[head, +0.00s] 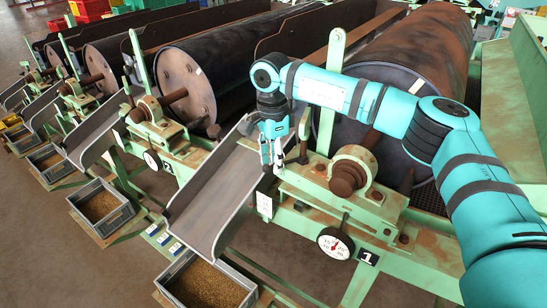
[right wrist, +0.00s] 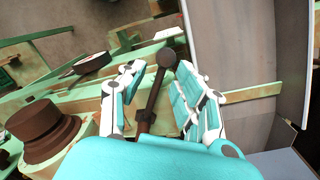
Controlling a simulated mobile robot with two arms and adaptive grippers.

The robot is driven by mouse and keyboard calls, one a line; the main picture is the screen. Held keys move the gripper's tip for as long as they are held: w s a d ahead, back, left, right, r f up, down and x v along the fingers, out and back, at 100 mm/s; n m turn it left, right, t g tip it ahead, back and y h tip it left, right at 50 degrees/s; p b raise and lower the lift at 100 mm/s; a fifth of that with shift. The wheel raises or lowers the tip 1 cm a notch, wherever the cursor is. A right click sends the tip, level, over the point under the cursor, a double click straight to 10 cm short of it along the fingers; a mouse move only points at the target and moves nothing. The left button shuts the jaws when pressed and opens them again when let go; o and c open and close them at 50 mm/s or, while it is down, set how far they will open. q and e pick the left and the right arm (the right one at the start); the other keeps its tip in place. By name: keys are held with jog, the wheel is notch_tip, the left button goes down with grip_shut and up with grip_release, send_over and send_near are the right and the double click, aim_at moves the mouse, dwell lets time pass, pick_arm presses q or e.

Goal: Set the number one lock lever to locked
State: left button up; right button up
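The number one machine carries a black "1" plate (head: 368,257) on its green frame. A dark lever with a round knob (right wrist: 167,57) shows in the right wrist view, its shaft running down between my fingers. My right gripper (right wrist: 158,80) is open, one finger on each side of the lever in the wrist picture; I see no clear contact. The lever's lower end is hidden behind the gripper's body. My left gripper is not in view.
A grey chute (head: 212,190) slopes down left of the gripper to a grain bin (head: 205,284). A round dial (head: 335,243), a rusty bearing (head: 348,173) and a large drum (head: 415,60) are close by. Similar machines stand to the left.

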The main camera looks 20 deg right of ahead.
jog(key=c, duration=0.5)
grip_shut()
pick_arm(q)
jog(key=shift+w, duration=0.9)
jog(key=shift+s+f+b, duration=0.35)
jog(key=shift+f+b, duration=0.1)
pick_arm(e)
jog(key=shift+s+d+n, duration=0.1)
jog(key=shift+s+n, duration=0.4)
jog(key=shift+n, duration=0.2)
jog(key=o, duration=0.5)
grip_release()
